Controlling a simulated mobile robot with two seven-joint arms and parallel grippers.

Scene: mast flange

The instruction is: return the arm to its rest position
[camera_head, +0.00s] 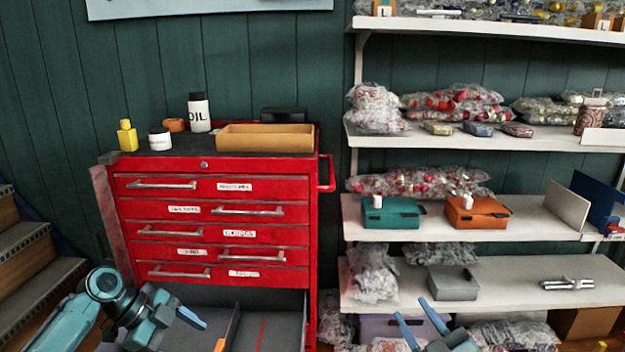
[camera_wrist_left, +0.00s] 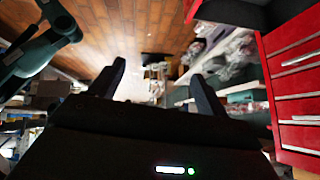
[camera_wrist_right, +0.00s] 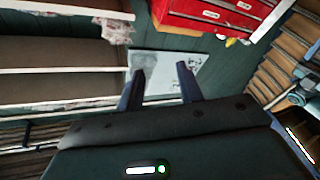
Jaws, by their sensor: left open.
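My left arm (camera_head: 72,318) comes in at the lower left of the head view, in front of the red tool cabinet. Its gripper is near the open bottom drawer; in the left wrist view the left gripper (camera_wrist_left: 157,82) has its two fingers wide apart, with nothing between them. My right gripper (camera_head: 420,320) shows at the bottom of the head view, in front of the lowest shelf. Its two blue fingers point up and stand apart. The right wrist view shows this gripper (camera_wrist_right: 161,78) open and empty too. Most of the right arm is out of view.
The red cabinet (camera_head: 215,225) has its bottom drawer (camera_head: 270,315) pulled out. White shelves (camera_head: 520,275) at the right hold a grey box (camera_head: 453,283), a metal part (camera_head: 567,284), a teal case (camera_head: 391,213) and an orange case (camera_head: 478,212). Steps (camera_head: 30,250) rise at the left.

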